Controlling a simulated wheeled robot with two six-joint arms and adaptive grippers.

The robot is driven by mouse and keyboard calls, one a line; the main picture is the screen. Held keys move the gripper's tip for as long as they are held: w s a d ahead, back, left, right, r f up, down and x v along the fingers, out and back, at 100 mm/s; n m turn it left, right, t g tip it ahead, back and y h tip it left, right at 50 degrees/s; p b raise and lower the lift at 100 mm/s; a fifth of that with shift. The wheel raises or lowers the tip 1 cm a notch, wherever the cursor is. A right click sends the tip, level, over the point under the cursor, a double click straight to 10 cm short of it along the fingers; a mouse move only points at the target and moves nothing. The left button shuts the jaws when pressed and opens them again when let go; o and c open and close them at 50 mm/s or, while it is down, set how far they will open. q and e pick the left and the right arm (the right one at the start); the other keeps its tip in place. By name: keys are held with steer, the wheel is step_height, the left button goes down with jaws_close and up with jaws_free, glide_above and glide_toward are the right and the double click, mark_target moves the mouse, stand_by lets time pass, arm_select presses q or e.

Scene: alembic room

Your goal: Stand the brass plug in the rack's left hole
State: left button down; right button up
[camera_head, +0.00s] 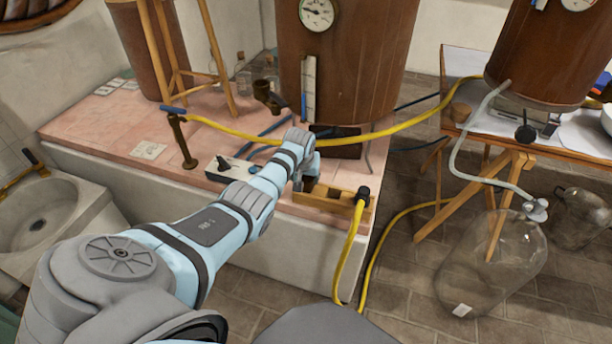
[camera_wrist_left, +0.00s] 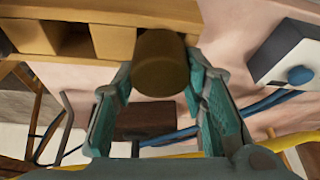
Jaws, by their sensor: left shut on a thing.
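The brass plug (camera_wrist_left: 161,65) is a dull brown cylinder between the teal-padded fingers of my left gripper (camera_wrist_left: 157,84) in the left wrist view, and the gripper is shut on it. The wooden rack (camera_wrist_left: 115,14) runs along the top of that view, with square openings on its left part. The plug overlaps the rack's edge in the picture; I cannot tell whether it touches the rack. The plug is hidden there. My right gripper is not in view.
A yellow hose (camera_head: 349,250) hangs by the rack's right end. A large copper vessel (camera_head: 335,65) rises behind. A glass carboy (camera_head: 490,265) stands right.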

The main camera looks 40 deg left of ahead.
mark_target(306, 177)
arm_select(q)
steer(key=shift+f, duration=0.1)
stand_by(0.6)
steer(key=c, duration=0.9)
jaws_free()
step_height(306, 177, up, 7)
steer(key=p, duration=0.7)
steer(key=shift+p, duration=0.3)
